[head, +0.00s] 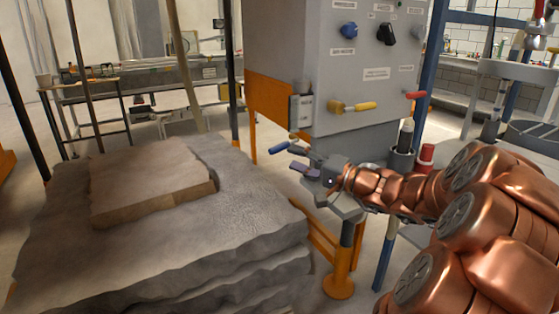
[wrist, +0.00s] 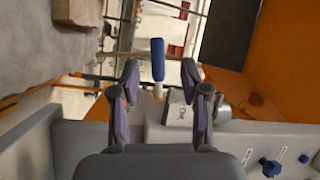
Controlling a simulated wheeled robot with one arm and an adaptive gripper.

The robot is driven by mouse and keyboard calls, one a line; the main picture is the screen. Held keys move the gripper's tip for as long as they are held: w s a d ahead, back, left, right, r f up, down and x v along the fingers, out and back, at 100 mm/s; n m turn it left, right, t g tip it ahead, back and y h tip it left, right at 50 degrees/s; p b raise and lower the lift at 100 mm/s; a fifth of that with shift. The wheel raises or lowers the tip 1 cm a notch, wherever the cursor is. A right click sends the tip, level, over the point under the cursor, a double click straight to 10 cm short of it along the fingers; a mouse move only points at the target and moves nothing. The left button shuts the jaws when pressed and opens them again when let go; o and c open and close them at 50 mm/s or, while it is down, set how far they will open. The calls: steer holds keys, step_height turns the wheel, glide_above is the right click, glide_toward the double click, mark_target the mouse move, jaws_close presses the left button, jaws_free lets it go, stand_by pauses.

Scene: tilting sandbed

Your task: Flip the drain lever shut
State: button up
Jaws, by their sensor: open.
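A lever with a blue grip (head: 278,147) sticks out beside the grey control cabinet, just past my fingertips. In the wrist view, the blue grip (wrist: 158,58) stands upright between and slightly beyond the two fingers, with a pale yellow stem at its lower end. No label marking it as the drain lever is readable. My gripper (head: 298,159) is open, its purple-grey fingers on either side of the grip's line in the wrist view (wrist: 160,78). I see no contact. The lever's mount is partly hidden by my gripper in the head view.
A layered sand block (head: 150,250) fills the left. An orange post (head: 338,286) stands below my gripper. A small labelled grey box (wrist: 177,112) lies close to the fingers.

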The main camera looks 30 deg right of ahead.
mark_target(282, 150)
steer(key=shift+m+h, duration=0.3)
steer(key=shift+w+d+x, duration=0.1)
steer(key=shift+d+x, duration=0.1)
steer(key=shift+x, duration=1)
steer(key=shift+w+d+x, duration=0.1)
steer(key=shift+d+x, duration=0.15)
steer(key=shift+x, duration=0.9)
steer(key=shift+w+d+x, duration=0.1)
steer(key=shift+d+x, duration=0.1)
steer(key=shift+x, duration=1)
steer(key=shift+s+r, duration=0.1)
steer(key=shift+r, duration=0.05)
steer(key=shift+c, duration=0.2)
jaws_close()
